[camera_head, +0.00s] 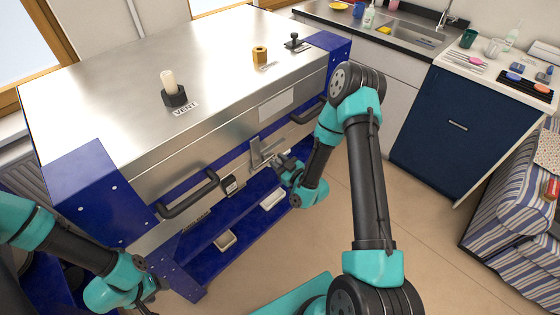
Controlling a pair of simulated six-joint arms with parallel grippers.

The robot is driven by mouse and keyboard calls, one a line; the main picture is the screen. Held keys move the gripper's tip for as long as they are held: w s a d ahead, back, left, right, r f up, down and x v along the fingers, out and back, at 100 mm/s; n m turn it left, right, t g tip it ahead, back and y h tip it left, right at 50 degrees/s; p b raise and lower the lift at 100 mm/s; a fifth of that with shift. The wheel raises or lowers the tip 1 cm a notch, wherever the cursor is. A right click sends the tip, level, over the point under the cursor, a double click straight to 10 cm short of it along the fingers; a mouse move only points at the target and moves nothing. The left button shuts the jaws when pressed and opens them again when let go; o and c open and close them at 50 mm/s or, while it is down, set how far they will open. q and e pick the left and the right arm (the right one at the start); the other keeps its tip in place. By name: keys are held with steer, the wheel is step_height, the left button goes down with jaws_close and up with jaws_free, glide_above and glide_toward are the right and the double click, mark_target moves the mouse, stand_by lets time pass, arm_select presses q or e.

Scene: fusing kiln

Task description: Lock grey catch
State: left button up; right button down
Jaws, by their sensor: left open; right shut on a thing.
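The grey catch (256,151) is on the middle of the kiln's front, at the seam below the steel lid (130,85). My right gripper (276,162) is at the catch's lower right, shut on its lever part; the fingers hide some of it. I cannot tell from this view whether the catch is latched. The lid lies flat and looks closed. My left gripper (146,300) is open and empty at the bottom left, low in front of the kiln's left end and away from the catch.
Black handles (188,195) and (309,112) stick out from the front on both sides of the catch. A small black device (229,185) is left of it. Pale trays (225,241) sit on the blue shelf below.

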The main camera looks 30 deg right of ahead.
steer(key=c, duration=0.8)
jaws_free()
steer(key=shift+s+a, duration=0.1)
steer(key=shift+a, duration=0.2)
steer(key=shift+s+d, duration=0.1)
steer(key=v, duration=0.7)
steer(key=shift+s, duration=0.1)
